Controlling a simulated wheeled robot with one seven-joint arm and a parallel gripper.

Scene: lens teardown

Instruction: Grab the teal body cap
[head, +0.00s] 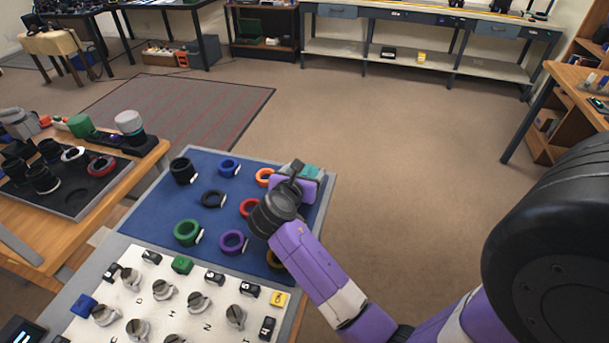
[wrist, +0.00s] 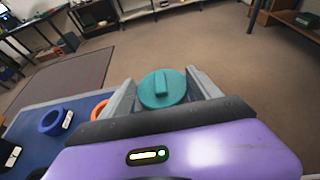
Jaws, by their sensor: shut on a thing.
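The teal body cap (wrist: 160,90) is a round disc with a raised bar across its face. In the wrist view it sits between the two fingers of my gripper (wrist: 163,96), which is shut on it. In the head view a small part of the teal cap (head: 309,171) shows past my purple gripper (head: 298,174), over the far right corner of the blue mat. My wrist hides most of the cap there. I cannot tell how high the cap is above the mat.
The blue mat (head: 212,167) holds several coloured rings, including a blue ring (head: 228,167), a green ring (head: 188,232) and a purple ring (head: 233,243). A white panel with knobs (head: 137,302) lies nearer. A wooden table with a dark tray (head: 75,197) stands left.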

